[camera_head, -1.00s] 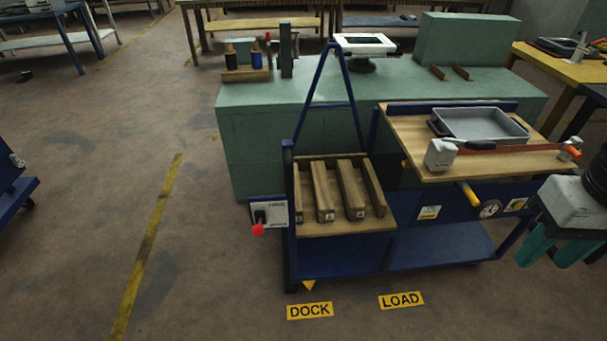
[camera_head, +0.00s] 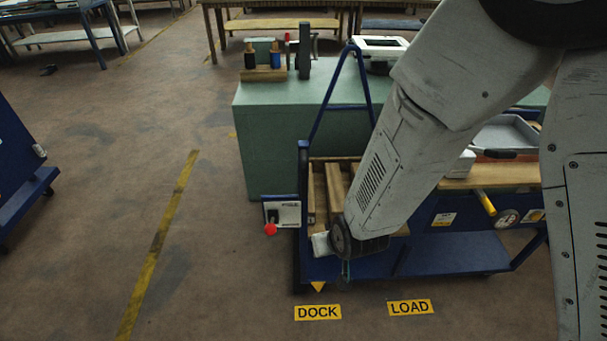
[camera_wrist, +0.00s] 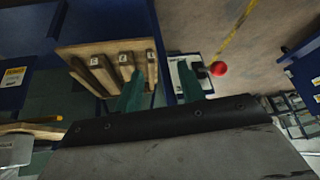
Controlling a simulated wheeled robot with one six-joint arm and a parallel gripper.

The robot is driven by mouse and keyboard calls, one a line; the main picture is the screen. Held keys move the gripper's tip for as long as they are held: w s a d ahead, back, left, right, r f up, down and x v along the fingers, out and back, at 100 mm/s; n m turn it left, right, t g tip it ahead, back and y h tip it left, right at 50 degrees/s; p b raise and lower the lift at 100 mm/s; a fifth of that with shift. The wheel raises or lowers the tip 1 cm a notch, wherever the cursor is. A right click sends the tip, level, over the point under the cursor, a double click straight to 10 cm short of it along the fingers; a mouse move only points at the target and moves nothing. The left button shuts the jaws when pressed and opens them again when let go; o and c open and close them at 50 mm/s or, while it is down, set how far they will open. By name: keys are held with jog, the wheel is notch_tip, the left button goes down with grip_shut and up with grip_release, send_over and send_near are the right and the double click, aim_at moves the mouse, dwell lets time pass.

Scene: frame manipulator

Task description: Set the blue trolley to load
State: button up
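The blue trolley (camera_head: 440,258) stands in front of the green bench. The LOAD label (camera_head: 410,307) lies to the right. A pale plate (camera_head: 289,214) with a red-knobbed lever (camera_head: 270,229) is on the trolley's left side; the red knob also shows in the wrist view (camera_wrist: 218,68). My gripper (camera_wrist: 160,86) has its green fingers apart with nothing between them, left of the knob in that view. In the head view, my arm hides most of the gripper and part of the trolley.
A slotted wooden rack (camera_head: 317,190) on the trolley is partly behind my arm. A grey tray (camera_head: 507,134) sits on the right-hand wooden top. Another blue cart (camera_head: 20,170) stands at far left. The floor around the yellow line (camera_head: 165,225) is clear.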

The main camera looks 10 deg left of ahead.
jog(key=w+a+f+t+y, duration=0.2)
jog(key=a+f+t, duration=0.1)
jog(key=a, duration=0.1)
jog(key=t+y, duration=0.3)
jog(key=t, duration=0.5)
send_near(305, 177)
jog(key=x, duration=1.1)
jog(key=shift+f, duration=0.1)
grip_shut()
